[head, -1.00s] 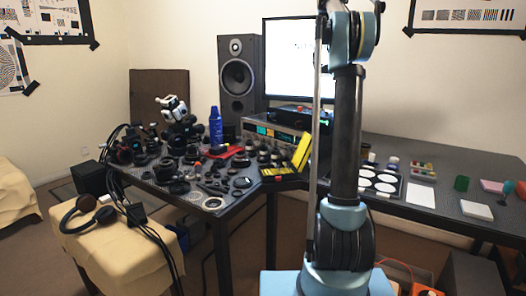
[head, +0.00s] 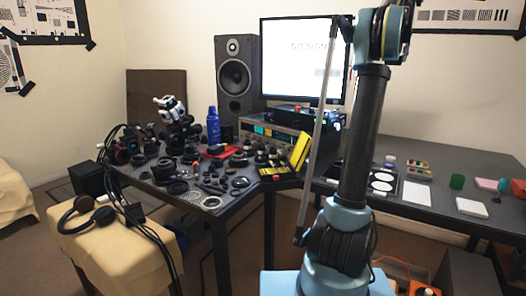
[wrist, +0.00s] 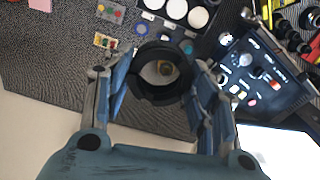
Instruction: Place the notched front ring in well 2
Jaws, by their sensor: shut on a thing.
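The notched front ring (wrist: 158,95) is a thick black ring, held between the two fingers of my gripper (wrist: 156,72) in the wrist view. A dark tray (wrist: 168,24) with several round white wells lies beyond the ring at the top of the wrist view. I cannot read which well is number 2. The tray also shows on the right desk in the head view (head: 398,187), partly hidden by my arm. My gripper is not visible in the head view.
A large monitor (head: 300,60) stands behind. The left desk is crowded with lens parts. A yellow object (head: 300,150) stands upright near the corner.

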